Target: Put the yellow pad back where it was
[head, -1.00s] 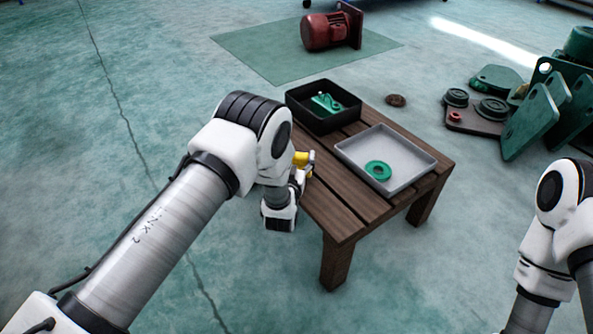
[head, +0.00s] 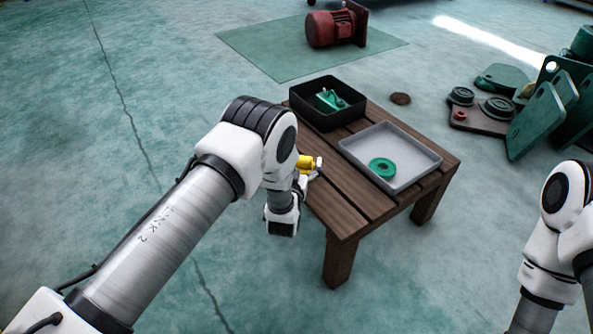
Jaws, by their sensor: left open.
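A small yellow piece, seemingly the yellow pad (head: 305,162), shows at the left edge of the wooden table, just right of my left forearm. My arm hides part of it. My left gripper (head: 317,168) is open right at the yellow piece, with pale finger parts showing at its right side. I cannot tell whether the fingers touch it. My right arm is at the right edge, and its gripper is out of view.
The wooden table (head: 345,213) bears a black bin (head: 322,118) with a green part (head: 331,100) and a grey tray (head: 408,157) with a green ring (head: 382,168). A red motor (head: 332,28) stands behind on a green mat (head: 270,55). Green parts (head: 540,118) lie at right.

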